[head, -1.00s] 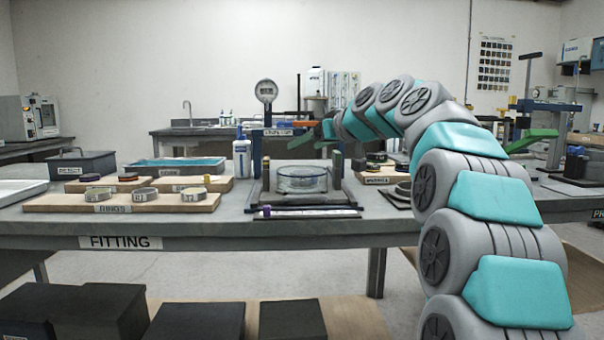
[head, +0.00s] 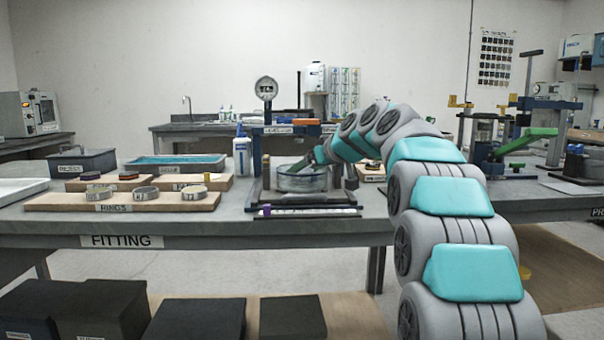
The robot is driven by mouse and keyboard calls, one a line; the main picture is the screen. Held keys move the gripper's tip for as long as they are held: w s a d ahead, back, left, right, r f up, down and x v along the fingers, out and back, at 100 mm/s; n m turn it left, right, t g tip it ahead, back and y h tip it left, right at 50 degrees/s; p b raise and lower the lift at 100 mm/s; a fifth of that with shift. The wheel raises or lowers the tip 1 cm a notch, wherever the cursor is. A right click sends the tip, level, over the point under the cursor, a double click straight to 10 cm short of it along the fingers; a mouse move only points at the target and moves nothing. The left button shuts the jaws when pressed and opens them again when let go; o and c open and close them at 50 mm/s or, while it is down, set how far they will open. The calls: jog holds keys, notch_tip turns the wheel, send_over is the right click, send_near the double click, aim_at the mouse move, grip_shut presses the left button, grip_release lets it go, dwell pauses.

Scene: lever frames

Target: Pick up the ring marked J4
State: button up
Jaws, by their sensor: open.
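Three metal rings sit in a row on the wooden board labelled RINGS (head: 60,205) at the left of the bench: a left ring (head: 98,194), a middle ring (head: 146,194) and a right ring (head: 194,192). Their marks are too small to read, so I cannot tell which is J4. My gripper (head: 306,162) is small in view, at the round clear-walled dish (head: 302,182) in the press frame, well right of the rings. It is open with no ring visible in it. I cannot tell whether it touches the dish.
Behind the rings, wooden boards hold small parts, with a blue tray (head: 175,168) and a grey bin (head: 82,162) further back. A white bottle (head: 242,156) and the press frame (head: 257,165) stand between the rings and my gripper.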

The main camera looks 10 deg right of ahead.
jog(key=c, duration=1.2)
jog(key=shift+r, duration=0.1)
